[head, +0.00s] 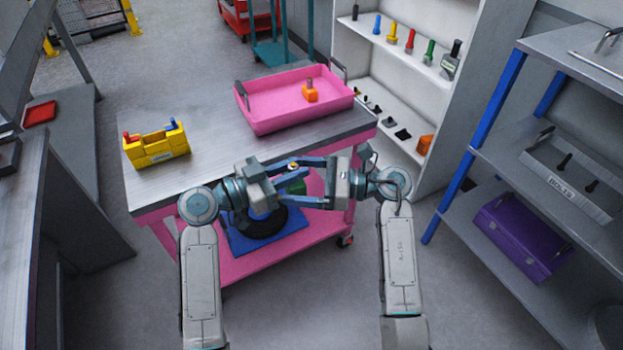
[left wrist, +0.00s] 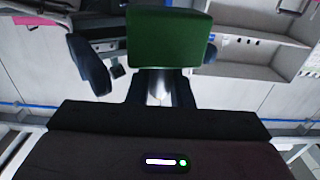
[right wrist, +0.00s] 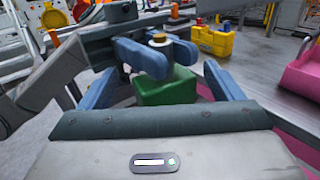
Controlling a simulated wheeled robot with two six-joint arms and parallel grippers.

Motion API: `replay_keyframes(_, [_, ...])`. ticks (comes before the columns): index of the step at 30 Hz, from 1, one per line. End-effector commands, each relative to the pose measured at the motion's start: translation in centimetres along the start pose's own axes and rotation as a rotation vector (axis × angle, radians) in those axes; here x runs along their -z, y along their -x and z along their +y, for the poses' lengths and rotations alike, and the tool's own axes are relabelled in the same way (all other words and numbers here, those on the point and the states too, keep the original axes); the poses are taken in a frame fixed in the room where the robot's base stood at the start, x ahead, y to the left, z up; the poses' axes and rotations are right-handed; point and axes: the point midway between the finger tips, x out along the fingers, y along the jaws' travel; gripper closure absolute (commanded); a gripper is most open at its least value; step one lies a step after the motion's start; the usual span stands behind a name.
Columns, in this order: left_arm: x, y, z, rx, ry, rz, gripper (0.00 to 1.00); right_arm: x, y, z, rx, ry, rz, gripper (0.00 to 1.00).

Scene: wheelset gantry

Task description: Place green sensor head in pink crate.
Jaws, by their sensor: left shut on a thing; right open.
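The green sensor head (head: 296,187) is a green block with a stem and knob on top, held above the floor in front of the cart. My left gripper (head: 291,169) is shut on its upper part, just below the light knob. My right gripper (head: 311,183) is open, its two blue fingers apart on either side of the green block (right wrist: 168,88) in the right wrist view. I cannot tell whether they touch it. The pink crate (head: 270,124) stands on the cart top, with an orange sensor head (head: 310,93) inside.
A yellow tool holder (head: 157,149) stands on the left of the cart top (head: 205,145). The pink cart's lower shelf carries a blue mat with a dark round part. A white shelf with coloured items (head: 400,60) is behind right. A grey rack with a purple box (head: 522,238) stands right.

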Motion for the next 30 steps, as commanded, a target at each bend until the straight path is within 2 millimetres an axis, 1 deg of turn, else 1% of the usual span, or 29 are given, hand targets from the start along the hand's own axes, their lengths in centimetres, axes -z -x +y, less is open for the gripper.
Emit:
replay_keyframes(7, [0.04, 0.0, 0.0, 0.0, 0.0, 0.001, 1.0, -0.01, -0.1, 0.0, 0.0, 0.0, 0.0, 0.13])
replay_keyframes(8, [0.03, 0.0, 0.0, 0.0, 0.0, 0.001, 1.0, -0.02, -0.09, 0.0, 0.0, 0.0, 0.0, 0.15])
replay_keyframes(9, [0.03, 0.0, 0.0, 0.0, 0.0, 0.001, 1.0, -0.02, -0.09, 0.0, 0.0, 0.0, 0.0, 0.23])
replay_keyframes(11, [0.03, 0.0, 0.0, 0.0, 0.0, 0.001, 1.0, -0.02, -0.09, 0.0, 0.0, 0.0, 0.0, 0.35])
replay_keyframes(12, [0.03, -0.01, 0.0, 0.0, 0.0, 0.001, 1.0, -0.01, -0.08, 0.0, 0.0, 0.0, 0.0, 0.43])
replay_keyframes(15, [0.03, -0.01, -0.03, 0.001, -0.001, 0.001, 1.0, -0.02, -0.09, 0.05, -0.002, 0.0, -0.001, 0.61])
replay_keyframes(17, [0.03, -0.02, -0.06, 0.002, -0.001, 0.001, 1.0, -0.02, -0.09, 0.08, -0.003, 0.0, -0.001, 0.62])
replay_keyframes(18, [0.04, -0.03, -0.08, 0.002, -0.001, 0.001, 0.75, -0.06, -0.09, 0.09, -0.003, 0.001, -0.002, 0.62])
replay_keyframes(20, [0.04, -0.03, -0.08, 0.003, -0.001, 0.001, 0.63, -0.07, -0.1, 0.1, -0.003, 0.001, -0.002, 0.62])
replay_keyframes(21, [0.04, -0.02, -0.07, 0.002, -0.001, 0.001, 0.55, -0.07, -0.1, 0.08, -0.003, 0.001, -0.002, 0.62])
replay_keyframes(30, [0.0, 0.08, -0.02, 0.001, 0.0, 0.0, 0.55, -0.05, -0.08, 0.02, -0.001, 0.001, -0.001, 0.62])
